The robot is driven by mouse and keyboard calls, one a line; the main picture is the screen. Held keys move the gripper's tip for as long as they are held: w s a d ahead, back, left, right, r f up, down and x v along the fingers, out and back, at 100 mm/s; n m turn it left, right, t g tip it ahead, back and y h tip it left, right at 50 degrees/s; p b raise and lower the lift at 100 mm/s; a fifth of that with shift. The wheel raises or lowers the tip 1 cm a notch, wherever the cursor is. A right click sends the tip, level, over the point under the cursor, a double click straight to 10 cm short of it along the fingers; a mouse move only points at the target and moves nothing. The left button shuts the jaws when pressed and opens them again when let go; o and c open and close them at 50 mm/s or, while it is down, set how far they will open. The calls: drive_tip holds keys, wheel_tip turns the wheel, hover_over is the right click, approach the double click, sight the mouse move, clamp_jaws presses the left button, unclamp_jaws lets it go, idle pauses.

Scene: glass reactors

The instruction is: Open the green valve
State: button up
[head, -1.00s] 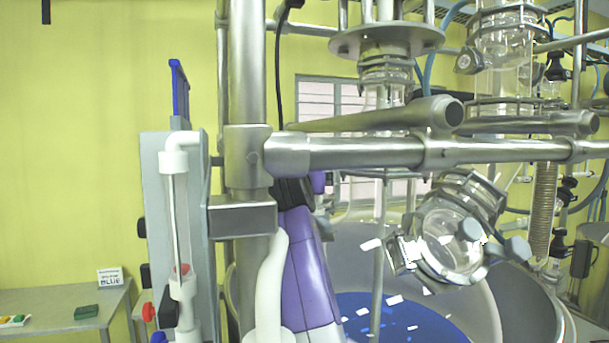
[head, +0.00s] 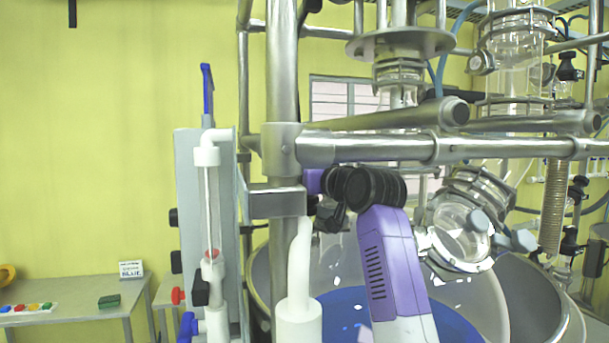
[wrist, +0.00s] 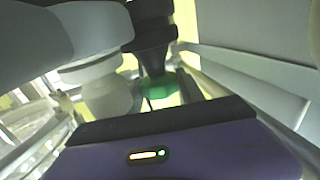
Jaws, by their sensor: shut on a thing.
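The green valve (wrist: 172,97) shows in the wrist view as a small green piece just beyond my purple hand, partly covered. My gripper (wrist: 158,78) is shut on it, though its fingertips are mostly hidden against dark parts. A dark stem-like part (wrist: 152,40) stands directly above the green piece. In the head view the green valve is not visible. My purple arm rises in front of the reactor, and its gripper end is hidden near the steel post. How far the valve is turned cannot be told.
A steel post (head: 282,90) and horizontal rail (head: 370,150) stand close to my arm. Glass fittings (head: 465,225) hang at right over the blue-bottomed vessel (head: 455,323). White pipes (head: 298,270) are near the post. A grey table (head: 75,313) stands at left.

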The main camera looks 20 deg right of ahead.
drive_tip(key=shift+w+a+f, duration=0.1)
drive_tip(key=shift+a+f, duration=0.3)
drive_tip(key=o, duration=1.1)
drive_tip(key=shift+d, duration=0.1)
drive_tip(key=shift+r, duration=0.1)
drive_tip(key=shift+h, duration=0.3)
